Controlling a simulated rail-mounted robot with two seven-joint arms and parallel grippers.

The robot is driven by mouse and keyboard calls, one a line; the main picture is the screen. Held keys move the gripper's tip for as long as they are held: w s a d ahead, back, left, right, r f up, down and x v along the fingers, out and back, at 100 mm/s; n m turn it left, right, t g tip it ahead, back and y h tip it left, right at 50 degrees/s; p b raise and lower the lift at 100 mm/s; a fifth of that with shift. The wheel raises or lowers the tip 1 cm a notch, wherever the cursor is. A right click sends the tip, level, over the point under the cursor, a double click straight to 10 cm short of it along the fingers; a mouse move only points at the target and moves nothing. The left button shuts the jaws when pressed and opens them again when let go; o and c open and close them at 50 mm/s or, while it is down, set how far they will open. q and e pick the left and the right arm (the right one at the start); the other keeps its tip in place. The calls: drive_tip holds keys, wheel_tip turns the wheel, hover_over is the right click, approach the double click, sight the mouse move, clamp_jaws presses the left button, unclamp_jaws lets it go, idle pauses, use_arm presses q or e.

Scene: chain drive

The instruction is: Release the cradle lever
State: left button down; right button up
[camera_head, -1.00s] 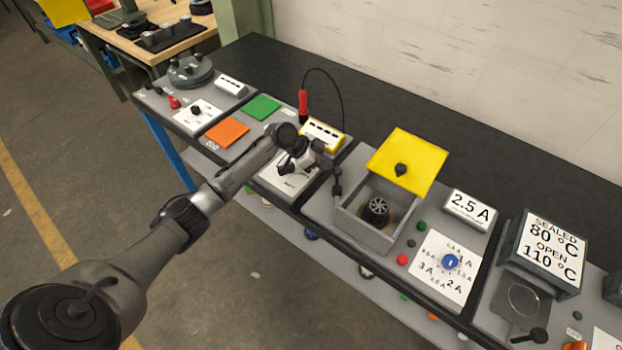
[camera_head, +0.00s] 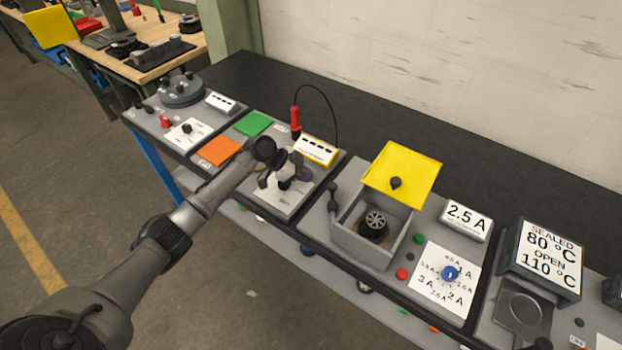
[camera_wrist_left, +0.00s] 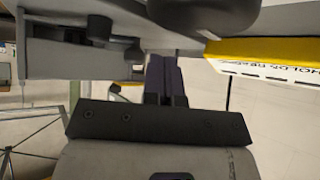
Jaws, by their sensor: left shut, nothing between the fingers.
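A black lever with a rounded end (camera_head: 333,196) stands at the left side of the open grey box (camera_head: 364,247); I take it for the cradle lever. A dark rounded part in the left wrist view (camera_wrist_left: 99,28) may be the same lever. My left gripper (camera_head: 305,174) is shut and empty, to the left of the lever and apart from it, above the panel with the yellow-framed display. In the left wrist view its dark purple fingers (camera_wrist_left: 165,78) are together. My right gripper is out of view.
A black wheel-like part (camera_head: 375,223) sits inside the box, behind which a yellow lid (camera_head: 402,175) stands raised. A yellow-framed display (camera_head: 316,150) and a red-handled tool on a cord (camera_head: 295,121) are behind my gripper. A blue dial (camera_head: 450,273) lies to the right.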

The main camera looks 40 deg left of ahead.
use_arm(q)
drive_tip(key=s+a+r, duration=0.2)
drive_tip(key=a+r, duration=0.4)
drive_tip(key=shift+s+a+r, duration=0.25)
drive_tip(key=shift+s+r, duration=0.1)
idle(0.5)
